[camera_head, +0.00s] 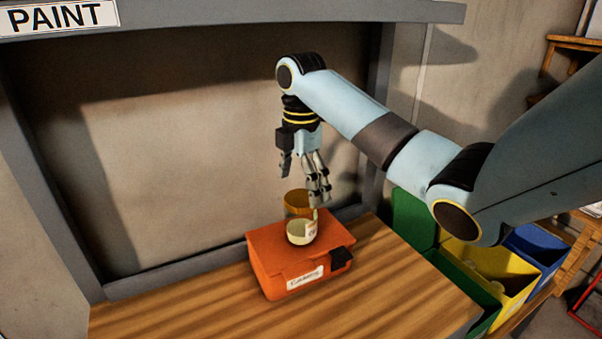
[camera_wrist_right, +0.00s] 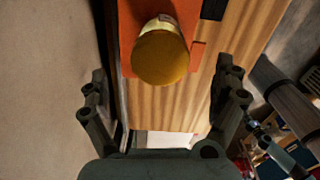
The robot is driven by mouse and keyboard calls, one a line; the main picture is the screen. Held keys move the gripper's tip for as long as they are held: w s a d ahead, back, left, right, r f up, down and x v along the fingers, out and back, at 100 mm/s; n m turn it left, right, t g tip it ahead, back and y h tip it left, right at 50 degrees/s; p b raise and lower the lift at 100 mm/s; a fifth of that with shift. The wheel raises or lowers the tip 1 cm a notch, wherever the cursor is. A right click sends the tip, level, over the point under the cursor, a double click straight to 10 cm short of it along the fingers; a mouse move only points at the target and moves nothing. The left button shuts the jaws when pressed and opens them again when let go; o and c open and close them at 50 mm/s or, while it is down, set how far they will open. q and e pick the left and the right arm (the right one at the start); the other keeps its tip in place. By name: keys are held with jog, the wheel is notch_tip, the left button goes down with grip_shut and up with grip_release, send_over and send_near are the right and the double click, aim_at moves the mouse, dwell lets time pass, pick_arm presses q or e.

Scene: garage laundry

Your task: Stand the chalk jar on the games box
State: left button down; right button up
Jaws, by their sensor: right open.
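The chalk jar (camera_head: 302,235), pale below with an amber top, is on the orange games box (camera_head: 270,260) and looks upright. In the right wrist view, the jar's round amber top (camera_wrist_right: 160,58) faces the camera, over the orange box (camera_wrist_right: 126,28). My right gripper (camera_head: 303,184) points down just above the jar, and a finger overlaps the jar in the head view. The contact between jar and box is partly hidden. My left gripper is out of view.
The box sits on a wooden bench (camera_head: 400,290) against a wall panel, under a shelf with a PAINT sign (camera_head: 60,17). Green, yellow (camera_head: 505,285) and blue (camera_head: 540,245) bins stand to the right. The bench is clear beside the box.

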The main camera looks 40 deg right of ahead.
notch_tip(320, 180, up, 4)
jog(key=shift+r, duration=0.1)
dwell(0.7)
